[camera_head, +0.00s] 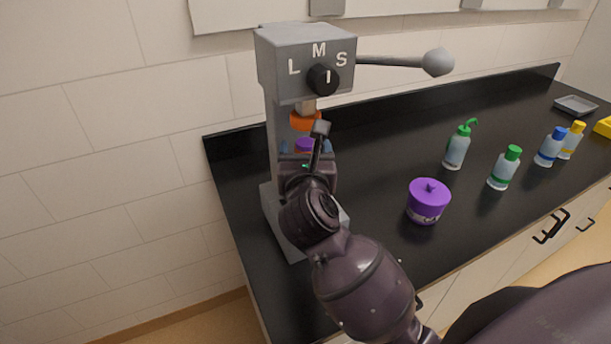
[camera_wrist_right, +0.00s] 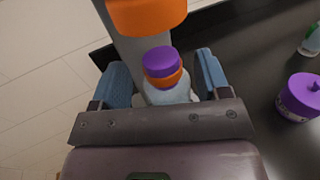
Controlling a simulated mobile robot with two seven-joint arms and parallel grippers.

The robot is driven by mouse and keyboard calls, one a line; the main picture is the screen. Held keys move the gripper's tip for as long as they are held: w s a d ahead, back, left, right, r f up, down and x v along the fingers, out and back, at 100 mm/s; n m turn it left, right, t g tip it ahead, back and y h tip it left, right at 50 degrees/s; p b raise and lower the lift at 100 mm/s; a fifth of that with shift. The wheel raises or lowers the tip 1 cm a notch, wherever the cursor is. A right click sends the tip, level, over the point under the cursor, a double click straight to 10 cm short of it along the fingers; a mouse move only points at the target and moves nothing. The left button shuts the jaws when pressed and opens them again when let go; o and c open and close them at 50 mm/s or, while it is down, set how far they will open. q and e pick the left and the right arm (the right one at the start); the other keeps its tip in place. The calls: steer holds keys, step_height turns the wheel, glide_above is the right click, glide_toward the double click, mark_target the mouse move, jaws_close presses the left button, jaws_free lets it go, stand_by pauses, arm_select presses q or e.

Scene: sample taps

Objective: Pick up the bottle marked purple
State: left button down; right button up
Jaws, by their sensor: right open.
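The bottle with the purple cap (camera_wrist_right: 161,61) has an orange ring under the cap and a pale body. It stands upright under the orange nozzle (camera_wrist_right: 146,14) of a grey machine. In the head view only its purple cap (camera_head: 304,145) shows clearly; my right gripper and arm hide its body. My right gripper (camera_head: 305,156) is at the bottle. In the right wrist view its blue fingers (camera_wrist_right: 162,76) are apart, one on each side of the bottle, with a gap seen near the right finger. My left gripper is out of view.
The grey machine (camera_head: 306,50) has a dial and a long ball-ended lever (camera_head: 437,62) reaching right. A purple lidded jar (camera_head: 428,203) stands right of it. Green-capped bottles (camera_head: 457,148) (camera_head: 504,168), a blue-capped bottle (camera_head: 550,147) and a yellow-capped bottle (camera_head: 572,140) stand farther right.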

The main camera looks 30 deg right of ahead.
steer(key=shift+x, duration=1.5)
steer(key=shift+s, duration=0.1)
jaws_close()
